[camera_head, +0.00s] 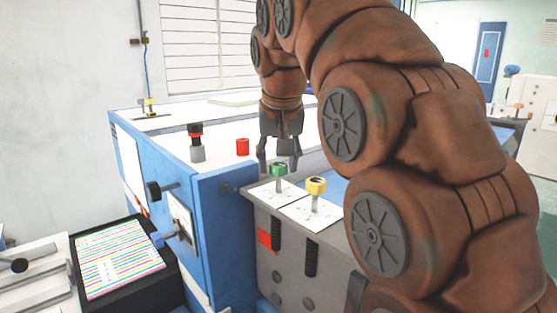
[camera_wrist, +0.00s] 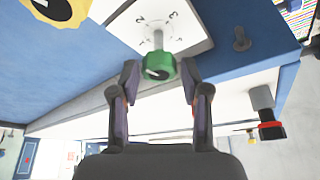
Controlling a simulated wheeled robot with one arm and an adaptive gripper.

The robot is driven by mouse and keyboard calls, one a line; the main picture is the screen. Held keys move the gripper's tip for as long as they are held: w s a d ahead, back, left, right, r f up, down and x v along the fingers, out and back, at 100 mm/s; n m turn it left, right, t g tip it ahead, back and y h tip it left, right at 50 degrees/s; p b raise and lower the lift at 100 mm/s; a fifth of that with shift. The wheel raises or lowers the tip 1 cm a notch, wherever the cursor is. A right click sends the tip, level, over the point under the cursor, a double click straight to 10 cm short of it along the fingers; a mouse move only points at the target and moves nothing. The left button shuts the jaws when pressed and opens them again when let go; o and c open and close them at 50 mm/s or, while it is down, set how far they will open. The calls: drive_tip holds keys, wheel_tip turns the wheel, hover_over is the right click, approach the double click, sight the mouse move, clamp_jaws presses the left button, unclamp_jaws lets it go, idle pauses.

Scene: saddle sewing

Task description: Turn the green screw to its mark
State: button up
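The green screw (camera_head: 278,170) stands upright on a white card with marks, on the grey front block of the blue machine. In the wrist view the green screw (camera_wrist: 159,66) shows a dark slot or pointer on its top, and the card (camera_wrist: 150,22) carries numbers around it. My gripper (camera_head: 278,160) is just above and behind the screw. In the wrist view my gripper (camera_wrist: 160,82) is open, with a finger on each side of the green knob and gaps between. The exact mark is too small to tell.
A yellow screw (camera_head: 316,187) stands on its own card to the right, close by. A striped sheet (camera_head: 122,257) lies at lower left.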

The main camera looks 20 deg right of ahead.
sight(279, 167)
drive_tip(key=shift+o, duration=0.9)
drive_tip(key=shift+r, duration=0.15)
drive_tip(key=shift+v, duration=1.25)
drive_tip(key=shift+s+a+r, duration=0.1)
drive_tip(key=shift+s+a, duration=0.1)
drive_tip(key=shift+s, duration=0.6)
drive_tip(key=s+a, duration=0.2)
drive_tip(key=s, duration=0.8)
drive_tip(key=shift+s+a, duration=0.15)
drive_tip(key=shift+s, duration=0.05)
